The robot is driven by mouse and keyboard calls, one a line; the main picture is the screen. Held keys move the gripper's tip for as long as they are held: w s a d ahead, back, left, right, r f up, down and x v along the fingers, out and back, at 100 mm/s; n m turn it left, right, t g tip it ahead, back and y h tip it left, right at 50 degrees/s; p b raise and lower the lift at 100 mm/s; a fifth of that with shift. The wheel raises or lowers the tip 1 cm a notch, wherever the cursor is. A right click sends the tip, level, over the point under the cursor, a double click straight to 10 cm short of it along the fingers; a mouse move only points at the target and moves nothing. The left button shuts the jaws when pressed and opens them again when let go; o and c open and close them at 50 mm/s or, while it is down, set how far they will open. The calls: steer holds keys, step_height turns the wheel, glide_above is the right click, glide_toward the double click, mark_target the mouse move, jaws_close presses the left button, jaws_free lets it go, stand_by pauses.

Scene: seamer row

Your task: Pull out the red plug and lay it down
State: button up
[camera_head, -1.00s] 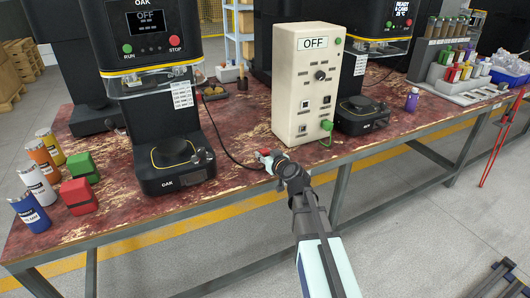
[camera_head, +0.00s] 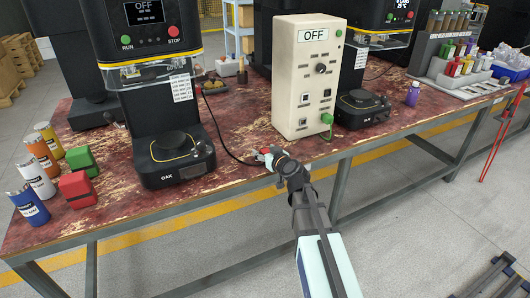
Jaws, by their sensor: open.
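The red plug (camera_head: 265,151) shows as a small red patch at my gripper, by the bench's front edge. A black cable runs from there, left and back across the bench. My gripper (camera_head: 270,158) is open, with its fingers close around or beside the plug. The picture is too small to tell whether they touch it. The plug is out of the cream control box (camera_head: 302,85) and seems to be at or just above the bench top. The box stands behind my gripper with its display reading OFF. A green plug (camera_head: 327,118) sits low on the box's right side.
The black OAK seamer (camera_head: 178,160) stands left of my gripper. Several cans (camera_head: 40,178) and red and green blocks (camera_head: 78,188) are at the bench's left end. A purple bottle (camera_head: 412,94) stands right. Worn red bench top (camera_head: 235,125) is bare between seamer and box.

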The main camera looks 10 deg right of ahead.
steer(key=shift+s, duration=0.1)
steer(key=v, duration=0.7)
steer(key=shift+s+r, duration=0.1)
steer(key=shift+s, duration=0.1)
